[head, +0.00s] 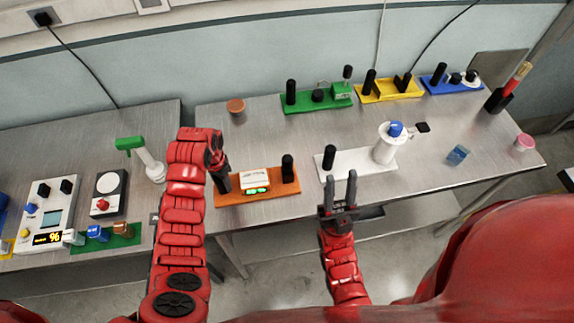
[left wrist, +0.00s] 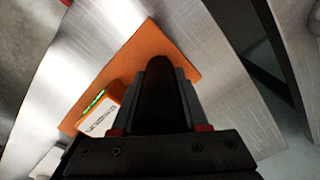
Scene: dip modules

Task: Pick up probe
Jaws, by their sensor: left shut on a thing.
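An orange module (head: 236,198) lies on the right table, with a white box (head: 254,180) with a green-lit display in its middle and a black post (head: 288,168) at its right end. My left gripper (head: 222,180) is at the module's left end. In the left wrist view it is shut on a black upright handle (left wrist: 160,95) over the orange base (left wrist: 165,48). I cannot tell whether this handle is the probe, or whether it has left the base. My right gripper (head: 340,188) is open and empty in front of the white module.
The white module (head: 358,162) carries a black post and a white, blue-topped part. Green (head: 316,103), yellow (head: 390,90) and blue (head: 451,80) modules line the back. A blue block (head: 457,155) and pink cup (head: 524,142) stand right. The left table holds a meter (head: 48,212) and green-topped tool (head: 130,143).

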